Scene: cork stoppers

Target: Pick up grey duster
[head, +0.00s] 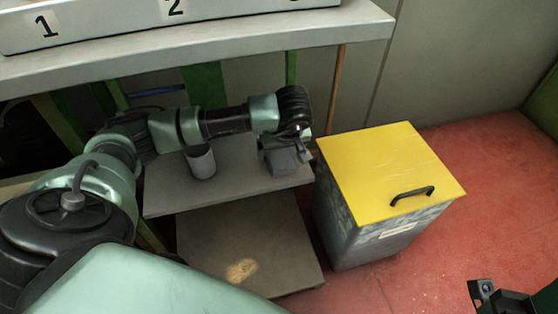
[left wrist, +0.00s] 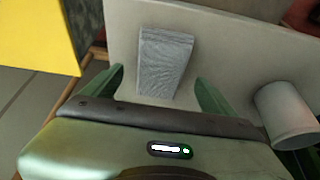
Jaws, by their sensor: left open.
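The grey duster (head: 283,163) is a small block on the grey shelf (head: 235,186), near its right end. In the left wrist view the duster (left wrist: 163,62) lies on the pale shelf, ahead of and roughly centred between the two green fingers. My left gripper (head: 288,142) is open and reaches over the duster from behind, hiding part of it in the head view. In the left wrist view my left gripper (left wrist: 160,82) has nothing clamped in it; I cannot tell whether a finger touches the duster. Part of my right arm's end (head: 492,294) shows at the lower right.
A grey cup (head: 202,162) stands on the shelf left of the duster. A grey bin with a yellow lid (head: 385,165) stands just right of the shelf. A lower shelf (head: 245,235) is below. A numbered bench (head: 215,43) overhangs behind. Red floor is free at right.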

